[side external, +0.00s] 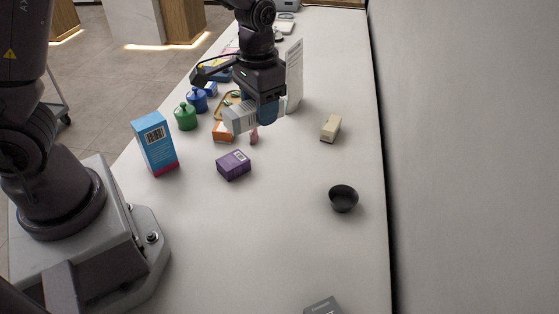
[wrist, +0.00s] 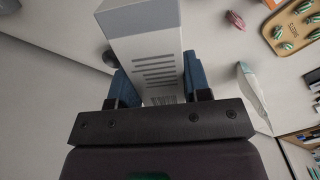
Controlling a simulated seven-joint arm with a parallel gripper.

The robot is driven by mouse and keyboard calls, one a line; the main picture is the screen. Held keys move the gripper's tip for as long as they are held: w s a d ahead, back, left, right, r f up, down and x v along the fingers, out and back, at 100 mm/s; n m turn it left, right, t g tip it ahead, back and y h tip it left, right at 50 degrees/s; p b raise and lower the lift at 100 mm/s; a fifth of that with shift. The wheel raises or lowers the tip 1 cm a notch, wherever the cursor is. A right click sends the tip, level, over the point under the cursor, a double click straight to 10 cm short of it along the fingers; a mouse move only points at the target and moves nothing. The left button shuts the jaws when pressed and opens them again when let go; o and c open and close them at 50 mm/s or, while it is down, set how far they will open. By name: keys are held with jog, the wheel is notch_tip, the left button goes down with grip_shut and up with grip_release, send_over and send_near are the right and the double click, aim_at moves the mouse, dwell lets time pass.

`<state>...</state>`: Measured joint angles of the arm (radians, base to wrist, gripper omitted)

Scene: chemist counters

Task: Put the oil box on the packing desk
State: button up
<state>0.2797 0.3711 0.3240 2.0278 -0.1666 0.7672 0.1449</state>
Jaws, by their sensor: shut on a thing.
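My gripper (side external: 268,113) is above the long white counter (side external: 285,235), shut on a pale white-grey box (side external: 240,118). In the wrist view the blue fingers of my gripper (wrist: 160,88) press on both sides of this box (wrist: 150,48), which has printed lines and a barcode. The box appears raised above the counter and lies sideways in the side view. I cannot read a label that marks it as the oil box. No separate surface can be told as the packing desk.
A blue box (side external: 155,145), green jar (side external: 185,117) and blue jar (side external: 197,100) stand left. Around the black bowl (side external: 343,199) is free room.

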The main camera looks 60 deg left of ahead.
jog(key=shift+d+f, duration=0.1)
jog(key=shift+d, duration=0.25)
jog(key=s+d+f, duration=0.2)
jog(key=d+f, duration=0.2)
jog(key=d, duration=0.3)
jog(key=n, duration=1.3)
send_over(284, 248)
notch_tip(284, 248, down, 5)
jog(key=shift+r, duration=0.1)
notch_tip(284, 248, down, 10)
jog(key=shift+r, duration=0.15)
jog(key=shift+f, duration=0.25)
